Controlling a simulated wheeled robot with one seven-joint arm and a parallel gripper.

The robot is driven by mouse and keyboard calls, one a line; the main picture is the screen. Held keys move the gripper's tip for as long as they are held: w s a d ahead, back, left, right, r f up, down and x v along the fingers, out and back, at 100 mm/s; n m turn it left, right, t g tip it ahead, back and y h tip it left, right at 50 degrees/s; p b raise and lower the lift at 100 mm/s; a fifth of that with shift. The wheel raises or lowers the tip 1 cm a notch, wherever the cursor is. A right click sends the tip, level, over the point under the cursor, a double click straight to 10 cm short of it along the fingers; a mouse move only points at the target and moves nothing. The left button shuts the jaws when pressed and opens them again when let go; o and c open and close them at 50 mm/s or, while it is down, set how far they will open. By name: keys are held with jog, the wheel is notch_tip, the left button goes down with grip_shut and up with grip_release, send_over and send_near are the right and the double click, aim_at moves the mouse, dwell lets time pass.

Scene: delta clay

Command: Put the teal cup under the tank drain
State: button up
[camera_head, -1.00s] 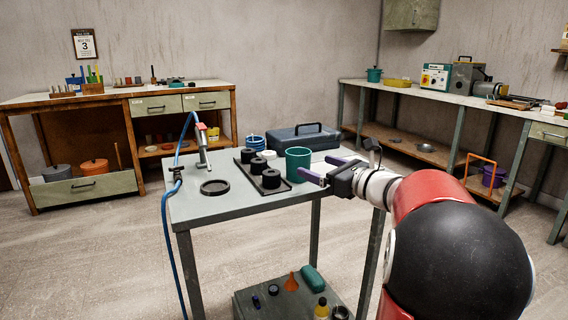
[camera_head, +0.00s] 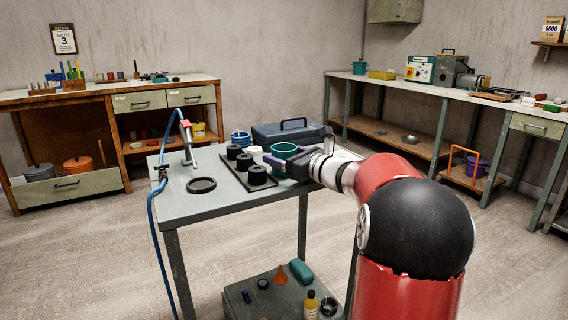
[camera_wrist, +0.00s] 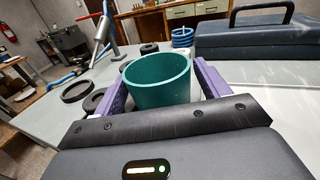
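The teal cup (camera_head: 284,149) stands upright near the right end of the grey table, beside a dark tray. My gripper (camera_head: 289,163) is low around the cup, one purple finger on each side. In the wrist view the cup (camera_wrist: 158,82) sits between the spread fingers (camera_wrist: 160,80), with a small gap visible at its right side. I cannot tell whether the left finger touches it. The cup's lower front is partly hidden by my gripper. I cannot identify a tank drain in either view.
The grey table (camera_head: 190,209) also holds a tray of black rings (camera_head: 258,175), a black ring dish (camera_head: 201,185), a grey nozzle (camera_head: 187,142) with a blue hose, blue rings (camera_head: 241,138) and a blue-grey toolbox (camera_head: 291,133). Workbenches line the walls. Open floor lies between.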

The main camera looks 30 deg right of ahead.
jog(key=c, duration=0.9)
jog(key=shift+r, duration=0.15)
